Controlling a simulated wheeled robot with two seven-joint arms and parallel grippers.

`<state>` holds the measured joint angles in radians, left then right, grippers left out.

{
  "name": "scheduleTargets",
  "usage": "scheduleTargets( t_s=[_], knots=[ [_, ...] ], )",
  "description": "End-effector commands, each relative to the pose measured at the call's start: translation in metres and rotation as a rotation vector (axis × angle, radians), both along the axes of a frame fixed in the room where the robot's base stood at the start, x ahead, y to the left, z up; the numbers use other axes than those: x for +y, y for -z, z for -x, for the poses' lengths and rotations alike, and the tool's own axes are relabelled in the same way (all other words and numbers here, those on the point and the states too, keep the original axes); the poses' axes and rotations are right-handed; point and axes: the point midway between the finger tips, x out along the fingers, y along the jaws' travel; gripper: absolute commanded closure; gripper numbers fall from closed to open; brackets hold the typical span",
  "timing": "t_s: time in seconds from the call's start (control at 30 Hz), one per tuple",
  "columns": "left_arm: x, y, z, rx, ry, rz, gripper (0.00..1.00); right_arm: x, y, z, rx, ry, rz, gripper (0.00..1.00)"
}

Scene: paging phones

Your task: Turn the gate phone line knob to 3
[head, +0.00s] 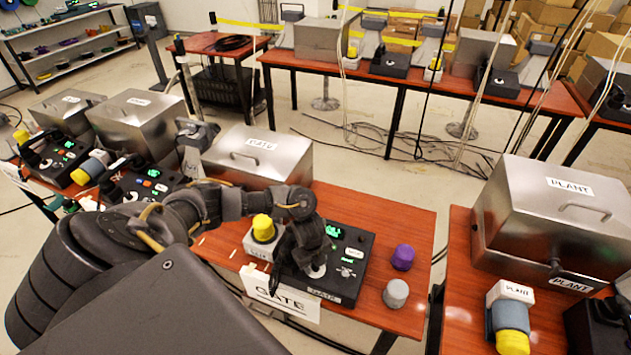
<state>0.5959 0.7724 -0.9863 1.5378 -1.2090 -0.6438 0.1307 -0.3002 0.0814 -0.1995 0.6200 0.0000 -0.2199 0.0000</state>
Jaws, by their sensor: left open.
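The gate phone (350,270) is a black box with green lit displays on the red-brown table, with a GATE label on its front edge. A round pale line knob (317,271) shows at its front left, partly hidden by my left gripper. My left gripper (300,262) reaches down over the left part of the phone, with its fingers beside the knob. It is open. I cannot tell whether the fingers touch the knob, and the knob's number is too small to read. My right gripper is not in view.
A yellow-capped button unit (263,230) stands left of the phone. A purple cap (403,257) and a grey cap (396,293) stand to its right. A steel GATE box (258,158) is behind. A GATE sign (280,294) hangs at the front edge. The PLANT table (458,320) is at right.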

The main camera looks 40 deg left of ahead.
Motion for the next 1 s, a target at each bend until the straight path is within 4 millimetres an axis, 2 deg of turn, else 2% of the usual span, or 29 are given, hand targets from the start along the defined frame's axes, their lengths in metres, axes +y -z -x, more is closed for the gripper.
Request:
scheduleTargets(
  t_s=[0.03, 0.37, 0.67, 1.0],
  knots=[
    [0.000, 0.000, 0.000, 0.000, 0.000, 0.000, 0.58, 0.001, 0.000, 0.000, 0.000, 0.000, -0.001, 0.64],
    [0.000, 0.000, 0.000, 0.000, 0.000, 0.000, 1.00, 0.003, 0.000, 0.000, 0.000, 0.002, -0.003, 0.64],
    [-0.001, 0.000, -0.001, 0.001, 0.041, -0.005, 1.00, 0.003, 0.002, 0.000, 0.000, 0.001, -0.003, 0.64],
    [0.000, 0.000, -0.002, 0.011, 0.271, -0.041, 1.00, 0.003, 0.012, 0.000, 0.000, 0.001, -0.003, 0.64]
  ],
)
